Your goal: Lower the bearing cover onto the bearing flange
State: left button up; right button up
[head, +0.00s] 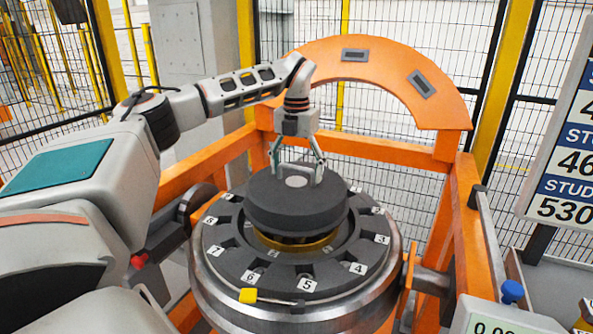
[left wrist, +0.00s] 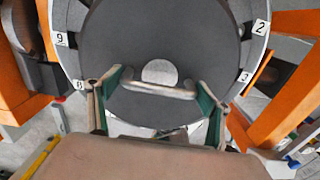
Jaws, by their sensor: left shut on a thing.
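The bearing cover (head: 270,214) is a dark grey stepped disc with a light round spot and a bar handle on top. My left gripper (head: 296,172) is above it, shut on the handle (left wrist: 160,91), one green-padded finger at each end. The cover (left wrist: 155,45) fills the middle of the left wrist view. It is roughly level over the bearing flange (head: 235,258), a dark notched ring with numbered white tags. A brass ring (head: 292,247) and a dark gap show below the cover's front edge, so it appears raised. The far side of the flange is hidden. My right gripper is not in view.
An orange frame (head: 385,154) surrounds the flange, with an orange arch (head: 380,60) behind it. A display box (head: 495,318) and a stud number board (head: 562,125) stand at right.

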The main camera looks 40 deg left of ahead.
aim_at(296, 192)
pick_arm(q)
jog(key=shift+f+b, duration=0.75)
jog(key=shift+f, duration=2.75)
jog(key=o, duration=2.1)
jog(key=shift+c, duration=0.2)
notch_tip(296, 192, up, 12)
jog(key=shift+r, duration=0.1)
